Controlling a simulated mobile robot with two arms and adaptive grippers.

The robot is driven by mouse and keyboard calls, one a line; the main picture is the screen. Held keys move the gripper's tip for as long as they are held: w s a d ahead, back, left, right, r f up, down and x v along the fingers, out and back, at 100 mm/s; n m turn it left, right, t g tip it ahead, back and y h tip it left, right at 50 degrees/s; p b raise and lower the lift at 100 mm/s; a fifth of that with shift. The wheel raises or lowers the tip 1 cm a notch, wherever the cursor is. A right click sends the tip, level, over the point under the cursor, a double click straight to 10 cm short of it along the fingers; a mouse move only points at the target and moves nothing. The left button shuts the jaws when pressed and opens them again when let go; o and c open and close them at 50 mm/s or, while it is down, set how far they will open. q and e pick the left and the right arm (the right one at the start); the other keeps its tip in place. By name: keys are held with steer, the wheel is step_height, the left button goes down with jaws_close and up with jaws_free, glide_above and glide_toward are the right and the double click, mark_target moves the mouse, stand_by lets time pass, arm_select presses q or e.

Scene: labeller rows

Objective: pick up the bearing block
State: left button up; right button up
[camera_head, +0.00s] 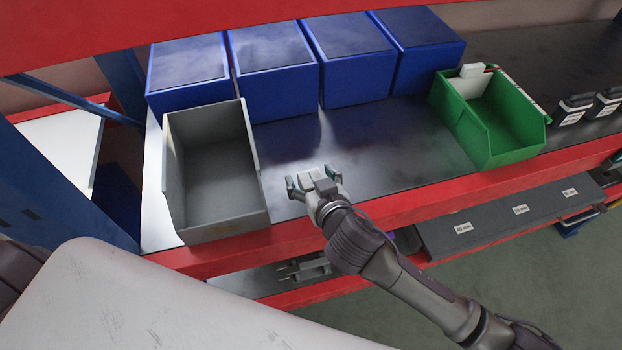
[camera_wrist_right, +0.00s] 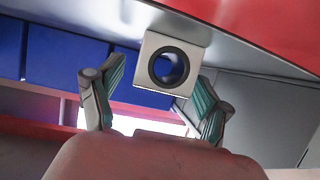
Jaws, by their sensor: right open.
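The bearing block is a small light grey block (camera_head: 306,178) on the dark shelf surface, near its front edge, just right of the grey bin. In the right wrist view the bearing block (camera_wrist_right: 150,45) shows a square face with a dark-ringed round bore. My right gripper (camera_head: 312,176) is at the block, its fingers open with one on each side. In the right wrist view the gripper (camera_wrist_right: 160,88) has its teal-padded fingers apart, with the block between and beyond them. I cannot tell whether either pad touches it. My left gripper is not in view.
An open grey bin (camera_head: 255,150) stands close to the left of the gripper. Several blue bins (camera_head: 275,90) line the back. A green bin (camera_head: 515,155) with light items stands to the right. The red shelf edge (camera_head: 430,200) runs along the front. The shelf between gripper and green bin is clear.

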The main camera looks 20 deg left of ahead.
steer(key=c, duration=1.3)
steer(key=shift+r, duration=0.1)
steer(key=shift+c, duration=0.2)
